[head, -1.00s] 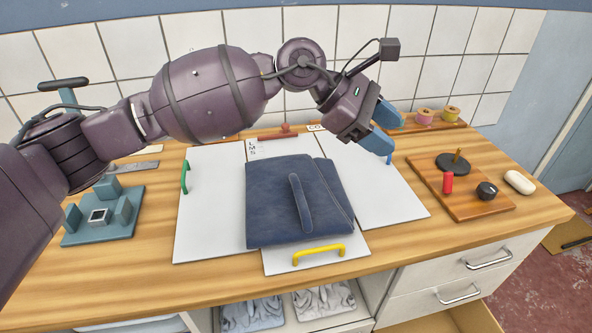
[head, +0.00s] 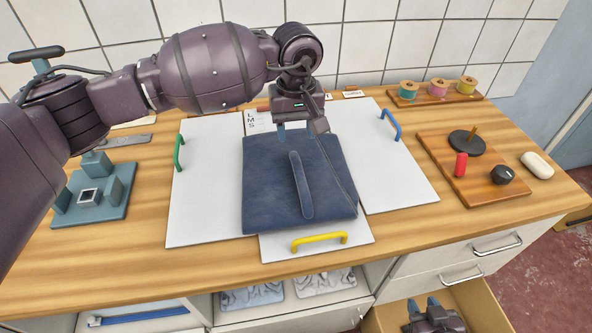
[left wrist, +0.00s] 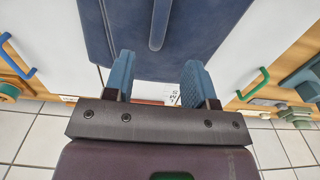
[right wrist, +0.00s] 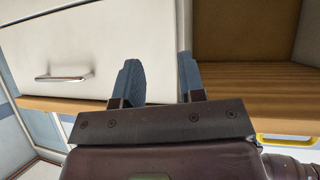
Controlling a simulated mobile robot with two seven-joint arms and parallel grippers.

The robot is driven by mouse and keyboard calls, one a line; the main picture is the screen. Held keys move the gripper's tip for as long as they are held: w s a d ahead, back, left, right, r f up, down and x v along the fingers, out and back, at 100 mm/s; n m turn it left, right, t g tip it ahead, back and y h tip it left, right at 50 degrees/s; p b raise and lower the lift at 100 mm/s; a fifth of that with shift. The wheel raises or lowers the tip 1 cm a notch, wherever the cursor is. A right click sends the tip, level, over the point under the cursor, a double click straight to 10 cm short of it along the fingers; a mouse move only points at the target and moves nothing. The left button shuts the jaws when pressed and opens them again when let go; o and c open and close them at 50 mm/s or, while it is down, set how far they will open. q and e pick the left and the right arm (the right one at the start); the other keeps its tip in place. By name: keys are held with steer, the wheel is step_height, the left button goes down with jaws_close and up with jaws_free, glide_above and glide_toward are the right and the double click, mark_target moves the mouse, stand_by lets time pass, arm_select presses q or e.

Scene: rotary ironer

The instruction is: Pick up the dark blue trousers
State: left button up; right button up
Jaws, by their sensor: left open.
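The dark blue trousers (head: 270,180) lie folded flat on the white board (head: 215,205), with a strip of the same blue on top. They also fill the top middle of the left wrist view (left wrist: 200,30). My left gripper (head: 300,134) is open and empty at the far edge of the trousers. In the left wrist view its two blue fingers (left wrist: 160,85) are apart, with the trousers' edge just beyond them. My right gripper (head: 433,304) is low in front of the counter, by the drawers. In the right wrist view its fingers (right wrist: 160,82) are apart and empty.
The board has green (head: 179,153), blue (head: 391,124) and yellow (head: 320,241) handles. A teal fixture (head: 97,195) stands left. A wooden panel with a red grip (head: 461,164) and white soap-like block (head: 537,165) are right. Thread spools (head: 438,87) stand at the back.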

mark_target(296, 160)
arm_select(q)
step_height(296, 160, down, 4)
steer(key=shift+w+r, duration=0.1)
steer(key=shift+r, duration=0.1)
step_height(296, 160, down, 3)
steer(key=shift+w+f+p, duration=0.1)
steer(key=shift+f+p, duration=0.05)
steer(key=shift+p, duration=0.25)
steer(key=shift+f, duration=0.45)
steer(key=c, duration=0.6)
jaws_close()
arm_select(e)
steer(key=shift+w+a+r, duration=0.1)
steer(key=shift+w+r, duration=0.55)
steer(key=shift+r, duration=0.2)
steer(key=shift+s+f, duration=0.1)
